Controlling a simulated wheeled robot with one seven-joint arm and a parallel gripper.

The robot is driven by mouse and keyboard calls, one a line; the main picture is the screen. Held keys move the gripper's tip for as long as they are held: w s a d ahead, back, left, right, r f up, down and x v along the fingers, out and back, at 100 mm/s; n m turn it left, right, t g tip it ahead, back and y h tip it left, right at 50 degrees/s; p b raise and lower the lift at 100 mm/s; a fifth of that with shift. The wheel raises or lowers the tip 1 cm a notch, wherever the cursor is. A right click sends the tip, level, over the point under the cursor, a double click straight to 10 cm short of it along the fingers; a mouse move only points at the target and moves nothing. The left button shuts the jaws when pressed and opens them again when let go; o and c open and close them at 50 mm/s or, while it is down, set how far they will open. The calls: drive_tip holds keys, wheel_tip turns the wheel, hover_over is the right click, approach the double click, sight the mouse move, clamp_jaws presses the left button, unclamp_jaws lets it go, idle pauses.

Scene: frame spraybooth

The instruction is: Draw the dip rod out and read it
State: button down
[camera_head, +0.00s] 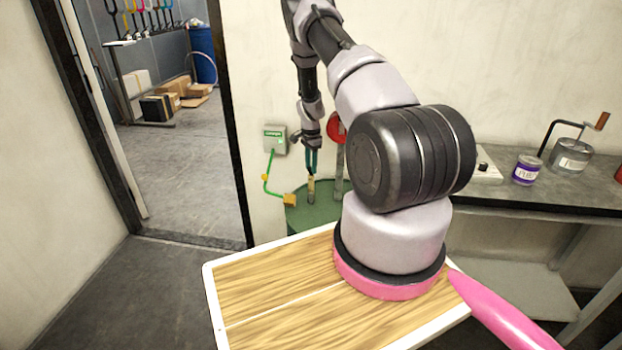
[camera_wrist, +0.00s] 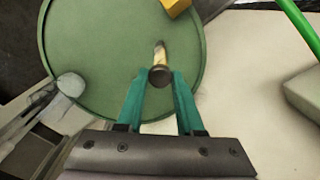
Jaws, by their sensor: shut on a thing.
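The dip rod (camera_head: 311,187) is a short pale tan piece standing upright at the top of the green drum (camera_head: 325,212). In the wrist view the rod (camera_wrist: 160,58) shows a dark round knob at its near end, with the pale shaft running down toward the green drum lid (camera_wrist: 105,45). My gripper (camera_head: 311,174) points down over the drum, its teal fingers closed on the rod's top end. In the wrist view my gripper (camera_wrist: 160,76) has the knob between its fingertips. Any part of the rod inside the drum is hidden, and no marks are readable.
A yellow clamp (camera_head: 290,200) sits on the drum rim, with a green cable (camera_head: 268,175) up to a wall box (camera_head: 274,138). My arm hides part of the drum. A bench (camera_head: 510,195) with a purple-labelled tin (camera_head: 527,170) stands right. An open doorway (camera_head: 180,150) is left.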

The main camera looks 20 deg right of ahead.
wheel_tip(320, 180, up, 22)
drive_tip(key=shift+f, duration=0.2)
drive_tip(key=c, duration=0.5)
unclamp_jaws()
drive_tip(key=shift+r, duration=0.1)
wheel_tip(320, 180, up, 11)
drive_tip(key=shift+f, duration=0.2)
